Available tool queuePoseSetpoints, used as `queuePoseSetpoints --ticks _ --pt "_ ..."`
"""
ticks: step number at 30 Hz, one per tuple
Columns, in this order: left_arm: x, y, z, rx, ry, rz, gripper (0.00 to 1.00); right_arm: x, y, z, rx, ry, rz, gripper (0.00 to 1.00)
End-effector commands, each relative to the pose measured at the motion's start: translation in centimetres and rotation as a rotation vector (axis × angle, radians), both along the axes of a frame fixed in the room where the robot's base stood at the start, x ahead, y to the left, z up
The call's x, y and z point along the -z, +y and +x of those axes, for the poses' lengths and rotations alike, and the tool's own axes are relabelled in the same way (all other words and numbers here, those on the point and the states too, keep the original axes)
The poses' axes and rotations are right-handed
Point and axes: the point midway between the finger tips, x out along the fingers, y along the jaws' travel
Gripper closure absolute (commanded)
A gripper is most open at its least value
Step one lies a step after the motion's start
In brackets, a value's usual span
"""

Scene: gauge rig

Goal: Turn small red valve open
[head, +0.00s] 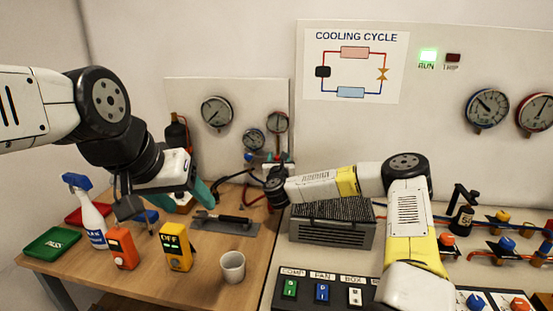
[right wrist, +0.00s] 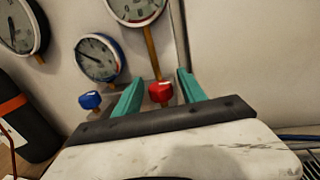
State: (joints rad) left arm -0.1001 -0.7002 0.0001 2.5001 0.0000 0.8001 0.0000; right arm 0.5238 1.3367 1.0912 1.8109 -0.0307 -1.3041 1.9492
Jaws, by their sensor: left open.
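The small red valve (right wrist: 160,92) shows in the right wrist view as a red knob below a gauge. My right gripper (right wrist: 159,78) is open, with its two teal fingers on either side of the red knob. A small gap shows between the knob and each finger; I cannot tell how deep the knob sits between them. A blue knob (right wrist: 90,100) is just left of the left finger. In the head view my right gripper is mostly hidden behind its own wrist at the manifold. My left gripper (head: 165,203) is open and empty above the left table.
Gauges (right wrist: 98,58) hang close above the knobs. A dark cylinder (right wrist: 25,115) stands to their left. On the left table are a spray bottle (head: 88,210), an orange device (head: 122,247), a yellow meter (head: 175,247) and a white cup (head: 232,267). A grey finned unit (head: 330,232) stands below my right arm.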

Motion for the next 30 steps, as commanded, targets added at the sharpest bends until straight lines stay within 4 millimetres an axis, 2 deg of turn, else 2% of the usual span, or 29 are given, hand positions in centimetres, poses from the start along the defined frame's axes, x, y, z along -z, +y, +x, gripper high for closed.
queuePoseSetpoints --ticks 1,6,7,20,30 --pt "-0.01 0.0 0.01 0.0 0.0 0.0 0.39 0.0 -0.01 -0.01 0.0 0.0 0.0 0.64" --pt "-0.01 0.0 0.01 0.0 0.0 0.0 0.39 0.0 -0.02 -0.01 0.0 0.0 0.0 0.97" --pt "-0.01 0.0 0.01 0.0 0.0 0.0 0.39 0.0 -0.02 -0.01 0.0 0.0 0.0 1.0" --pt "0.01 0.0 0.01 0.0 0.0 0.0 0.39 0.02 -0.27 0.0 -0.069 0.0 -0.001 1.0" --pt "0.01 0.0 0.01 0.0 0.0 0.0 0.39 0.18 -0.45 0.03 -0.33 0.002 0.001 1.0"
